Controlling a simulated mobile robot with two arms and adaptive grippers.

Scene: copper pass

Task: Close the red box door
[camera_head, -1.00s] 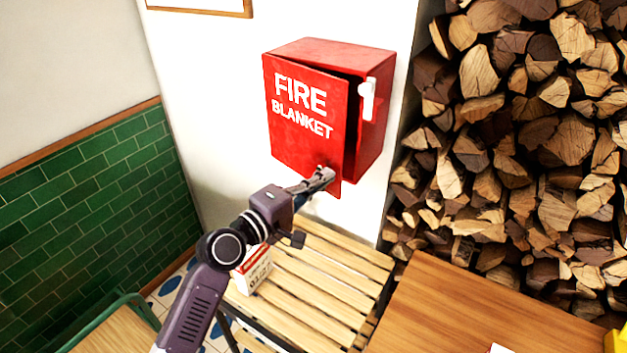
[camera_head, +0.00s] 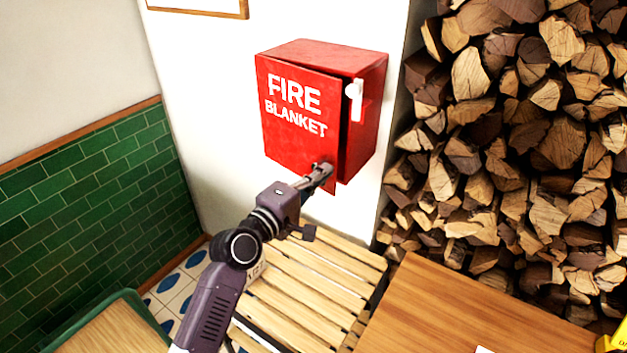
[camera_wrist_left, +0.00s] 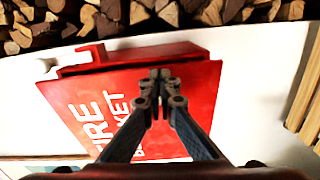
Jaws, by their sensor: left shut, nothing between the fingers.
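The red box (camera_head: 368,110) marked FIRE BLANKET is on the white wall. Its door (camera_head: 292,125) is slightly ajar, with a narrow dark gap along its right edge. A white latch (camera_head: 354,100) shows by that edge on the box. My left gripper (camera_head: 328,172) is shut and empty, its tips at the lower right corner of the door's front face. In the left wrist view the closed fingertips (camera_wrist_left: 160,76) lie over the red door (camera_wrist_left: 195,90), seemingly touching or very close to it. My right gripper is not in view.
Stacked firewood (camera_head: 520,150) fills the right side. A wooden table (camera_head: 460,310) is at the lower right.

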